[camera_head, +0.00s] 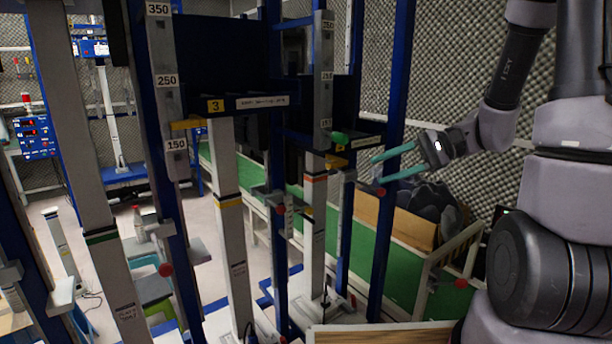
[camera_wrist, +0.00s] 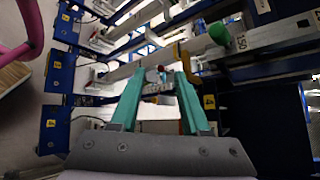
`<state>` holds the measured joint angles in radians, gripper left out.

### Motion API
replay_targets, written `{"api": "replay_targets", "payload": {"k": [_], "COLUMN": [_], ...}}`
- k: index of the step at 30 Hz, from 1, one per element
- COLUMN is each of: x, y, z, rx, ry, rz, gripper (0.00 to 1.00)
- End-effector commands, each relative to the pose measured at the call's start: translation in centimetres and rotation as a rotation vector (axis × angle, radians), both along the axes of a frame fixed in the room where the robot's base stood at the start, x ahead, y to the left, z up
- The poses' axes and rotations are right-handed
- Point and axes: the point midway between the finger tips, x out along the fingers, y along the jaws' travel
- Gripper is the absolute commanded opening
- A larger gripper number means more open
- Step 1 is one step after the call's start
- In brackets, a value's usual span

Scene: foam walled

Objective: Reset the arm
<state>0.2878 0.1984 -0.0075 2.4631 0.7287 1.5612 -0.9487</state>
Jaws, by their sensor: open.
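My gripper (camera_head: 380,168) has two teal fingers and shows at the right of the head view, pointing left. Its fingers are apart and nothing shows between them. It is in the air in front of a blue upright, close to the green knob (camera_head: 338,138) on the grey post. In the wrist view the two teal fingers of my gripper (camera_wrist: 160,82) reach forward from a grey palm. The green knob (camera_wrist: 218,33) shows beyond and to the right of the fingers there.
Blue uprights (camera_head: 393,160) and grey posts with number labels (camera_head: 167,79) fill the middle and left. A cardboard box (camera_head: 407,229) with dark foam pieces stands behind the gripper. A wooden board edge (camera_head: 385,334) lies at the bottom. Foam-covered wall (camera_head: 456,60) is behind.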

Motion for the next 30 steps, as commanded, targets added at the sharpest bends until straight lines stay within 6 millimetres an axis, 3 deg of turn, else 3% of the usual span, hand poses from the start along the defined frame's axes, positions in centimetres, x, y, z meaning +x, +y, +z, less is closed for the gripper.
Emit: {"api": "replay_targets", "payload": {"k": [6, 12, 18, 24, 30], "x": [-4.8, -7.2, -8.4, -9.0, -9.2], "y": [-0.2, -2.4, -5.0, -6.6, -7.0], "z": [2.6, 5.2, 9.0, 12.3, 13.2], "rx": [-0.336, -0.646, -0.893, -1.012, -1.038], "ry": [-0.101, -0.254, -0.458, -0.609, -0.648], "rz": [0.135, 0.134, 0.037, -0.066, -0.099], "gripper": [0.46, 0.46, 0.46, 0.46, 0.46]}}
